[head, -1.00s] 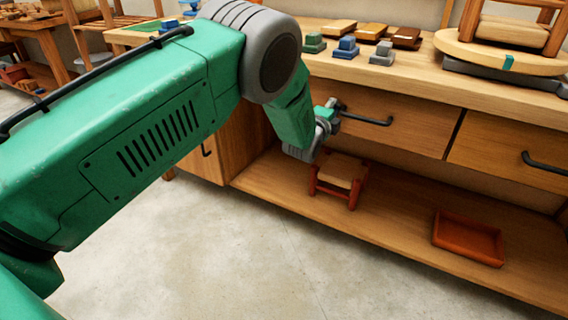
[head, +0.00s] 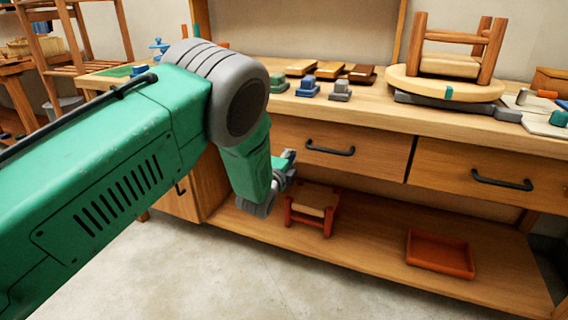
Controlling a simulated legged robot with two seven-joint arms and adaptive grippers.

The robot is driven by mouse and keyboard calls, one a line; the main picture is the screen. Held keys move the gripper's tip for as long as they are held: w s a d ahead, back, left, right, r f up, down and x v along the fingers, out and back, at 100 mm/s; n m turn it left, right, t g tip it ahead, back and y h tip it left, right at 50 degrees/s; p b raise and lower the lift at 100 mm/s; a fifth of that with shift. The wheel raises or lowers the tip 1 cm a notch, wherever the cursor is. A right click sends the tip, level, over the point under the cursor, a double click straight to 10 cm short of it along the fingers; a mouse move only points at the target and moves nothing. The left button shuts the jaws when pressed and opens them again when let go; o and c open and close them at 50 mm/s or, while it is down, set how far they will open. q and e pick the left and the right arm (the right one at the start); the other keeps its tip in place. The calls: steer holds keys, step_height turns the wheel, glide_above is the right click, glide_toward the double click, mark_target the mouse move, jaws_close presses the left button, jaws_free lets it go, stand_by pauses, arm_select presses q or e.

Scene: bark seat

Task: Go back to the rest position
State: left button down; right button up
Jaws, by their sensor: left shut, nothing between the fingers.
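My left arm comes in from the left in the head view, and its gripper (head: 289,159) is small and partly hidden behind the wrist. The gripper is shut and empty, in front of the workbench's left drawer (head: 335,150), left of its black handle. I cannot tell whether it touches the drawer front. Below it, a small red stool (head: 312,207) with a woven seat stands on the lower shelf. My right gripper is not in view.
The workbench top (head: 420,112) carries several small blocks, flat wooden pieces and an upturned stool (head: 458,62) on a round turntable (head: 440,85). A red tray (head: 440,253) lies on the lower shelf. The concrete floor (head: 240,280) in front is clear.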

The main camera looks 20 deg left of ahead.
arm_select(q)
steer(key=s+a+f+n+g+p, duration=0.1)
steer(key=s+f+n+g+p, duration=0.15)
steer(key=s+f, duration=0.45)
steer(key=s+a+f+n+g+p, duration=0.2)
steer(key=s+n+g, duration=0.2)
steer(key=s, duration=0.7)
steer(key=s+a+f+n+g+p, duration=0.1)
steer(key=s+f+n+g+p, duration=0.3)
steer(key=s, duration=0.6)
steer(key=s+d+n+g+p, duration=0.2)
steer(key=s+n+g, duration=0.5)
steer(key=s, duration=1.8)
steer(key=shift+d+f, duration=0.15)
steer(key=shift+d, duration=0.05)
steer(key=shift+s, duration=0.1)
